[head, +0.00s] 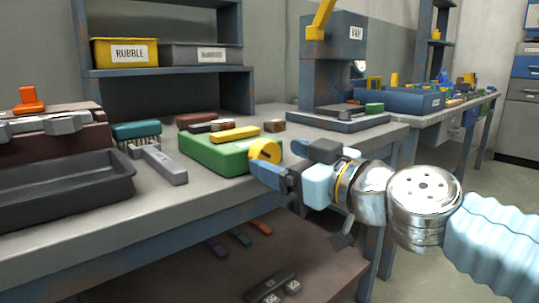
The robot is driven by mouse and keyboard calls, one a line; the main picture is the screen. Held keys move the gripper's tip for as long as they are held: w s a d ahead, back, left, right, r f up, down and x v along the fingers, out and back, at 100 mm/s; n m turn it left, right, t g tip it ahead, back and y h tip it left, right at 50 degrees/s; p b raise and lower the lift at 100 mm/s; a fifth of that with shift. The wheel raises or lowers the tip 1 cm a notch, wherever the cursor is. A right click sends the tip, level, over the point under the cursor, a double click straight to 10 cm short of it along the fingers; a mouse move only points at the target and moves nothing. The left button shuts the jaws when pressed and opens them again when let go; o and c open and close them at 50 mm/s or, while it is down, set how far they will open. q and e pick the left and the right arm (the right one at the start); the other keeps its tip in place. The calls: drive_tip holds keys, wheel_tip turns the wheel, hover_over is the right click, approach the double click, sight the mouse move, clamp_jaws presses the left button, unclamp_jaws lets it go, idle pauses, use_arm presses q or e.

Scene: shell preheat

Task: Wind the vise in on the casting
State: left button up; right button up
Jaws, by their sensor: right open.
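A green block-like body (205,155) sits on the bench, with a yellow bar (235,134) on top and a round yellow wheel-like part (264,150) at its right end. It may be the vise, but I cannot tell for certain. I cannot clearly identify the casting. My right gripper (287,163) is open at the bench's front edge, right beside the yellow wheel. One blue finger overlaps the wheel's lower edge in the picture; whether it touches is unclear. My left gripper is not in view.
A dark tray (60,190), a teal brush (136,131) and a grey bar (164,166) lie left. A blue-grey press (333,70) with a yellow lever stands behind. Bins labelled, one RUBBLE (125,53), sit on a shelf. A lower shelf (220,275) holds small items.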

sight(270, 154)
drive_tip(key=shift+x, duration=1.85)
drive_tip(key=c, duration=1)
